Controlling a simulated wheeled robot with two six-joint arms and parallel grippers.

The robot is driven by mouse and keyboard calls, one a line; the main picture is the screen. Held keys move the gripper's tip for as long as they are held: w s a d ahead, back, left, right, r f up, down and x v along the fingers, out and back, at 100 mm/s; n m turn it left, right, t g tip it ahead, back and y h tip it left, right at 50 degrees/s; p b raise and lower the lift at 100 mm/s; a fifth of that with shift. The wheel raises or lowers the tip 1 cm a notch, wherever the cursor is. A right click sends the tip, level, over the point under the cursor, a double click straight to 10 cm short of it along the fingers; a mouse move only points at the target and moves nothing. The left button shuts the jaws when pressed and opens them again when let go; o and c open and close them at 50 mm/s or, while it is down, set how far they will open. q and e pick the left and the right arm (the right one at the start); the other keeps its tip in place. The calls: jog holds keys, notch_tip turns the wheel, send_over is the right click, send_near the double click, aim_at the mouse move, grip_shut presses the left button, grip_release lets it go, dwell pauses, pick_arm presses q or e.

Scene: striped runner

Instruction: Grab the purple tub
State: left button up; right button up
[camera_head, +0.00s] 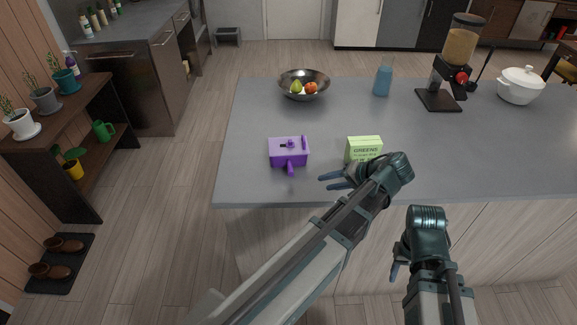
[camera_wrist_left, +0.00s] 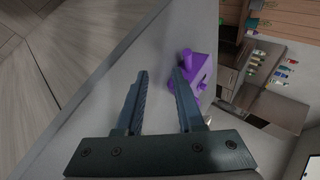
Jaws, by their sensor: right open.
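The purple tub (camera_head: 287,156) sits upright on the grey counter, near its front left edge. A purple handle sticks out toward the front, and smaller parts show on top. My left gripper (camera_head: 328,181) is open just right of the tub, beside the green carton. In the left wrist view the tub (camera_wrist_left: 204,73) lies beyond and partly behind the right-hand finger, with nothing between the fingers. My right gripper (camera_head: 396,266) is open and empty in front of the counter, clear of its edge.
The green carton (camera_head: 363,147) stands close behind my left gripper. A fruit bowl (camera_head: 304,87), a blue bottle (camera_head: 382,81), a coffee grinder (camera_head: 447,75) and a white pot (camera_head: 520,86) stand farther back. The counter (camera_head: 249,122) left of and behind the tub is clear.

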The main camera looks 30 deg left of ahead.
pick_arm(q)
jog(key=w+a+r+n+y, duration=0.1)
jog(key=w+a+y, duration=0.1)
jog(key=w+a, duration=0.1)
jog(key=b, duration=0.5)
send_near(290, 168)
jog(key=a+f, duration=0.1)
jog(key=w+a+f, duration=0.1)
jog(key=a+f, duration=0.1)
jog(key=shift+f, duration=0.2)
jog(key=shift+a+f, duration=0.15)
jog(key=shift+a, duration=0.35)
pick_arm(e)
notch_tip(290, 168, down, 6)
pick_arm(q)
jog(key=b+x, duration=0.2)
jog(key=x, duration=0.1)
jog(key=b+x, duration=0.1)
jog(key=x, duration=0.1)
jog(key=shift+s+a, duration=0.1)
jog(key=shift+s, duration=0.15)
pick_arm(e)
notch_tip(290, 168, down, 3)
jog(key=shift+r, duration=0.15)
pick_arm(q)
grip_shut()
